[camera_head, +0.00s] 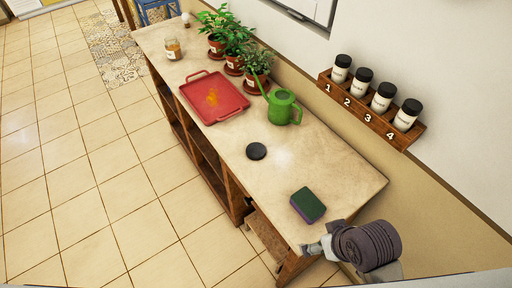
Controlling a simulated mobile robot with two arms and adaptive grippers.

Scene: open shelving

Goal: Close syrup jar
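A small glass jar (173,49) with amber contents and a pale label stands at the far left end of the counter; its top shows no dark lid. A round black lid (256,151) lies flat on the counter, well apart from the jar. My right gripper (308,249) is at the near edge of the counter, below the sponge and far from both jar and lid. Its fingers are too small and partly hidden to tell if they are open. My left gripper is not in view.
A red tray (238,107) with an orange smear lies mid-counter. A green watering can (282,107), several potted plants (233,43) and a green-purple sponge (308,205) also stand there. A wall rack (389,128) holds black-lidded jars. Counter around the lid is clear.

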